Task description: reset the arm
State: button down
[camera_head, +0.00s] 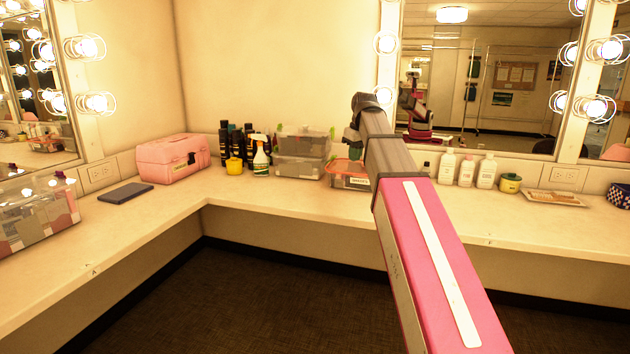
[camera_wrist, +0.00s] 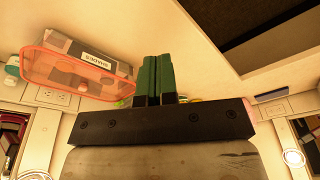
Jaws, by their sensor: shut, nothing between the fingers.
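My arm (camera_head: 440,255), pink with a white stripe and grey joints, reaches up and away from the lower right over the counter. Its wrist end (camera_head: 366,104) is in front of the mirror's left frame, above the orange-rimmed bin. The fingers are hard to make out in the head view. In the wrist view my gripper (camera_wrist: 158,60) shows two green fingers pressed together with nothing between them. The clear bin (camera_wrist: 82,75) with an orange rim and an upside-down label is left of the fingers in that view, apart from them.
The L-shaped counter (camera_head: 290,198) carries a pink case (camera_head: 173,158), a spray bottle (camera_head: 261,159), stacked grey bins (camera_head: 301,166), white bottles (camera_head: 467,171) and a tray (camera_head: 553,198). A dark flat item (camera_head: 126,192) lies left. The counter's front strip is mostly clear. Mirrors stand behind.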

jog(key=s+d+f+m, duration=0.1)
jog(key=s+f, duration=0.6)
jog(key=f, duration=0.8)
jog(key=s+d+f+m+g+h, duration=0.1)
jog(key=s+f+m, duration=0.3)
jog(key=s+f, duration=0.4)
jog(key=s+d+f+m, duration=0.2)
jog(key=s+f, duration=0.6)
jog(key=f, duration=1.4)
jog(key=shift+d+f+m+g, duration=0.3)
jog(key=shift+d+f, duration=0.1)
jog(key=shift+d, duration=0.35)
